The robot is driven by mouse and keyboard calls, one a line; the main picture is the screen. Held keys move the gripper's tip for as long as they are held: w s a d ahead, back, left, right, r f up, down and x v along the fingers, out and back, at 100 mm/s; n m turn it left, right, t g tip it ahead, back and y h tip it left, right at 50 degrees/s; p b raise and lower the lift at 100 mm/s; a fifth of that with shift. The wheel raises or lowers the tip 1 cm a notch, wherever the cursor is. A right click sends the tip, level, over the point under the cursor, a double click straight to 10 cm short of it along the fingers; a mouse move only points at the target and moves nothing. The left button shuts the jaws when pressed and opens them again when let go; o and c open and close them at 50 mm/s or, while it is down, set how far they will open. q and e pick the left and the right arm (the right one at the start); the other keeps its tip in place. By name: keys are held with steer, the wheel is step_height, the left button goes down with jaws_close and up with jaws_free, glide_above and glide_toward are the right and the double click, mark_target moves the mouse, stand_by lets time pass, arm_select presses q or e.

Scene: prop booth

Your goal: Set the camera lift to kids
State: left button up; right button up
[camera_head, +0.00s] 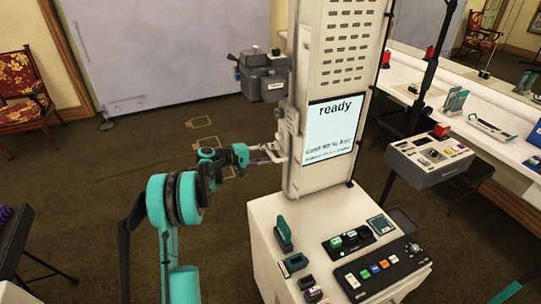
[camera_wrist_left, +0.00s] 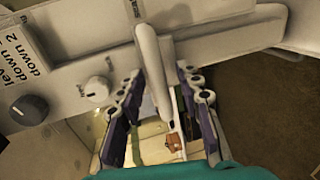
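The camera (camera_head: 264,78) is a grey box mounted on the left side of the tall white booth column (camera_head: 308,150). Below it, a pale lift carriage (camera_head: 287,130) has a bar or handle sticking out to the left. My left gripper (camera_head: 264,156) is at this handle. In the left wrist view, the purple-grey fingers of my left gripper (camera_wrist_left: 160,90) are apart, on either side of a white lever (camera_wrist_left: 152,62). Contact with the lever cannot be made out. A label (camera_wrist_left: 20,52) beside it partly reads "level", "down 1", "down 2". My right gripper is out of view.
The booth screen (camera_head: 331,127) reads "ready". The booth base (camera_head: 270,235) carries a button panel (camera_head: 378,268) and small green items. A grey console (camera_head: 430,158) and a white counter (camera_head: 480,125) stand at the right. Carpet left of the booth is mostly clear; a red chair (camera_head: 22,95) stands there.

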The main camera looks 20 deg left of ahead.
arm_select(q)
steer(key=shift+c, duration=0.4)
jaws_close()
step_height(320, 180, down, 14)
steer(key=b, duration=0.7)
steer(key=shift+r, duration=0.25)
steer(key=shift+s, duration=0.15)
